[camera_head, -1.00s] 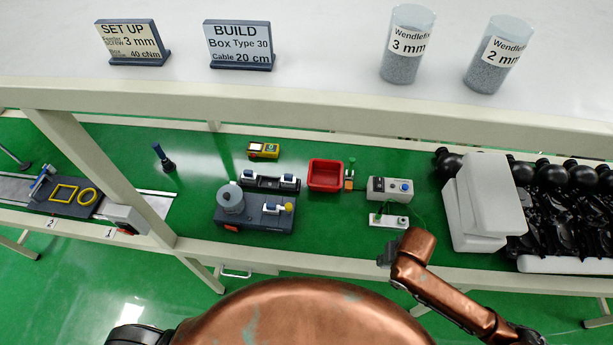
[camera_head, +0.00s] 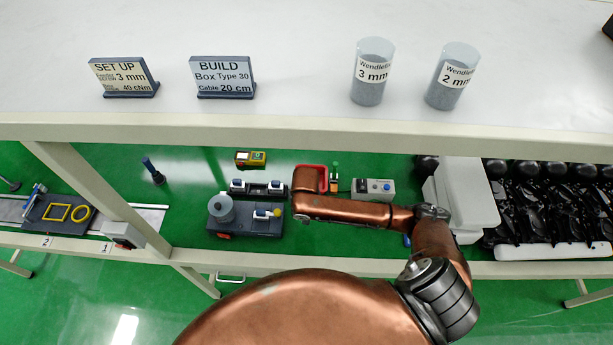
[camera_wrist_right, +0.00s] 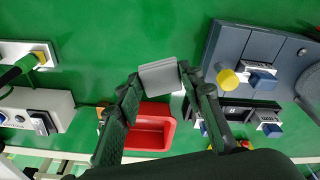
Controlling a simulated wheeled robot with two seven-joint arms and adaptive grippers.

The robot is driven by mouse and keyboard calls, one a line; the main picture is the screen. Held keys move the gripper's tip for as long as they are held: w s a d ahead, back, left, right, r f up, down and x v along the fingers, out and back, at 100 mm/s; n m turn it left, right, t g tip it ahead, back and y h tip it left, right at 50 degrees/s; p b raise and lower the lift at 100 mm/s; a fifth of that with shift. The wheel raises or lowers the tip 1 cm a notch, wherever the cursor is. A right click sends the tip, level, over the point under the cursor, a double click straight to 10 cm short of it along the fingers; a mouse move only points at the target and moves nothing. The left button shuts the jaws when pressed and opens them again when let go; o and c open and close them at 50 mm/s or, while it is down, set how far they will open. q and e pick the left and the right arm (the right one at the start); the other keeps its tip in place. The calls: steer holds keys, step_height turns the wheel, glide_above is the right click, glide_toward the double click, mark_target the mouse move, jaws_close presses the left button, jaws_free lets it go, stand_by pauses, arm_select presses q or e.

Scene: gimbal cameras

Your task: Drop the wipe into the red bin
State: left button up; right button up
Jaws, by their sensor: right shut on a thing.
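The wipe (camera_wrist_right: 158,74) is a small light grey piece. In the right wrist view it is pinched between the two black fingertips of my right gripper (camera_wrist_right: 160,84). The red bin (camera_wrist_right: 151,140) shows just below the wipe in that view, between the fingers and partly covered by them. In the head view the red bin (camera_head: 321,167) is partly hidden by my copper right forearm end, which reaches over it. The right gripper and wipe are hidden there. The height of the wipe above the bin cannot be told. My left gripper is not in view.
A grey-blue fixture (camera_head: 245,219) stands left of the bin, and a control box with knobs (camera_head: 373,188) right of it. A yellow device (camera_head: 250,158) lies at the back left. White blocks (camera_head: 464,195) stand further right. A pale shelf (camera_head: 280,125) overhangs the green bench.

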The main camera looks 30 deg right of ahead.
arm_select(q)
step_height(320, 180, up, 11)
steer(key=p, duration=0.9)
arm_select(e)
steer(key=w+d+r+m, duration=0.4)
steer(key=w+d+r, duration=0.3)
steer(key=w+d, duration=0.55)
arm_select(q)
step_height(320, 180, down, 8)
steer(key=b, duration=0.8)
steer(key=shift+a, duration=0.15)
arm_select(e)
steer(key=f, duration=0.3)
steer(key=w+f, duration=0.1)
steer(key=f, duration=0.1)
steer(key=shift+a+f, duration=0.3)
steer(key=shift+f, duration=0.05)
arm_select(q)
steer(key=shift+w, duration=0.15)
arm_select(e)
steer(key=o, duration=1.2)
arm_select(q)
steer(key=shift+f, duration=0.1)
arm_select(e)
steer(key=shift+r, duration=0.1)
